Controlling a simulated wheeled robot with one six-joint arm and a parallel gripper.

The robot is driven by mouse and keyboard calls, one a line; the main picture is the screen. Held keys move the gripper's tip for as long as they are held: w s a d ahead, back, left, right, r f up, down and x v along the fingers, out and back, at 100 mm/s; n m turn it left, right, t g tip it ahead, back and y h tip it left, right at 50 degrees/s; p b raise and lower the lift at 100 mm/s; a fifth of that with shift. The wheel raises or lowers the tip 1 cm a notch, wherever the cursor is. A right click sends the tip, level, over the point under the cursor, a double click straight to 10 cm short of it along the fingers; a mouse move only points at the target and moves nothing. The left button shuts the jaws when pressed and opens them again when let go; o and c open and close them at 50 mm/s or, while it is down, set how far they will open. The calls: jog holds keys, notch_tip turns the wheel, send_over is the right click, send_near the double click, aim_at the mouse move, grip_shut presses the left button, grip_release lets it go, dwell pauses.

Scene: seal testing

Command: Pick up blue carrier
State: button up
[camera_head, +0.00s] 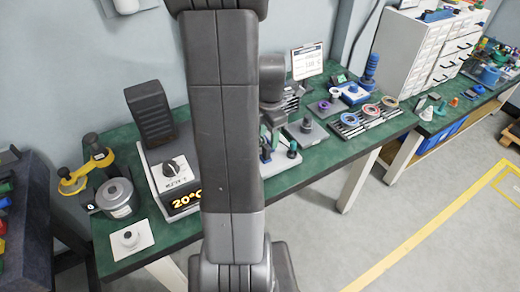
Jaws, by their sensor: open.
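My gripper (273,118) points down over the green bench, at the end of my dark arm. It is small and partly hidden by the arm; its jaws are open. No single thing is clearly the blue carrier. A blue block (352,96) with a white ring on it stands on the bench to the right of my gripper, apart from it. A ridged blue column (371,68) stands just behind that block. A small blue and white base (267,157) below my gripper is partly hidden by my arm.
A grey plate (305,133) and a tray of rings (367,119) lie to the right. White drawers (425,45) stand farther right.

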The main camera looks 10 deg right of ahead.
jog(key=shift+s+a+f+p, duration=0.1)
jog(key=shift+a+f+p, duration=0.05)
jog(key=shift+f, duration=1.3)
jog(key=shift+s+a+f+p, duration=0.1)
jog(key=shift+f+p, duration=0.05)
jog(key=shift+f, duration=1.3)
jog(key=shift+c, duration=0.4)
jog(key=shift+w, duration=0.1)
grip_shut()
